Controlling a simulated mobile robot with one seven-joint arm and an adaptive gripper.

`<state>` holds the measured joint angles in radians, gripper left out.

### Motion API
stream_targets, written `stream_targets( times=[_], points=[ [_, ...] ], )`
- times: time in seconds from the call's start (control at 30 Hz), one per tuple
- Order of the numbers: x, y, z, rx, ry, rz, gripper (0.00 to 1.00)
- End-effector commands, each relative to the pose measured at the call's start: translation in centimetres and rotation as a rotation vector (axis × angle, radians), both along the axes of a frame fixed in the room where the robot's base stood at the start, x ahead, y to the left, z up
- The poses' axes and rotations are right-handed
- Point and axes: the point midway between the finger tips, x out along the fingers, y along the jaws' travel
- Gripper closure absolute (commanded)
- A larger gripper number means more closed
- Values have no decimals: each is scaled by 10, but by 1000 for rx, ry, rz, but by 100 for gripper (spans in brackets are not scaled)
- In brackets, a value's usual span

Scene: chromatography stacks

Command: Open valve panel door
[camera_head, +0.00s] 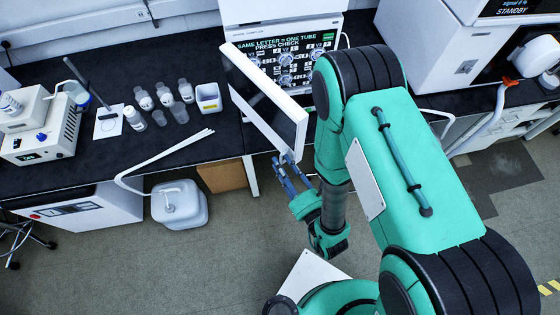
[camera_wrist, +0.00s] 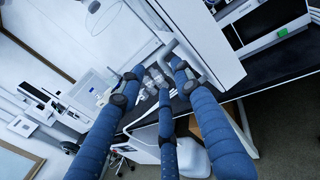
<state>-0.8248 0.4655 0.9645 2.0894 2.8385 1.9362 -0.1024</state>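The valve panel (camera_head: 285,60) stands at the back of the bench, with round valves and a lit screen reading "SAME LETTER = ONE TUBE PRESS CHECK". Its white-framed door (camera_head: 300,135) is swung out toward me, seen nearly edge-on. My gripper (camera_head: 287,172) is below the door's near lower corner, its blue fingertips close to it. In the wrist view, the fingers of my gripper (camera_wrist: 155,78) are parted, with a gap between the tips. A grey bar handle on the white door (camera_wrist: 205,40) lies beside the right fingertip; I cannot tell whether they touch.
White tubing (camera_head: 165,152) hangs over the bench edge to a jug (camera_head: 180,205) on the floor. A white instrument (camera_head: 425,45) stands to the right.

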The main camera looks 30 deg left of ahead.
Motion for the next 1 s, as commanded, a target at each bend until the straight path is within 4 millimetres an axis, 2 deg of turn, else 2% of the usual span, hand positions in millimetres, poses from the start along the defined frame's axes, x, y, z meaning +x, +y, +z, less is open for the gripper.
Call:
stream_targets(
  times=[0.2,0.4,0.87,1.0],
  points=[
    [-13,-27,0,0,1,-2,67],
    [-21,-45,1,3,0,-2,67],
    [-26,-53,1,4,-2,0,67],
    [-24,-52,-2,0,4,1,95]
  ],
)
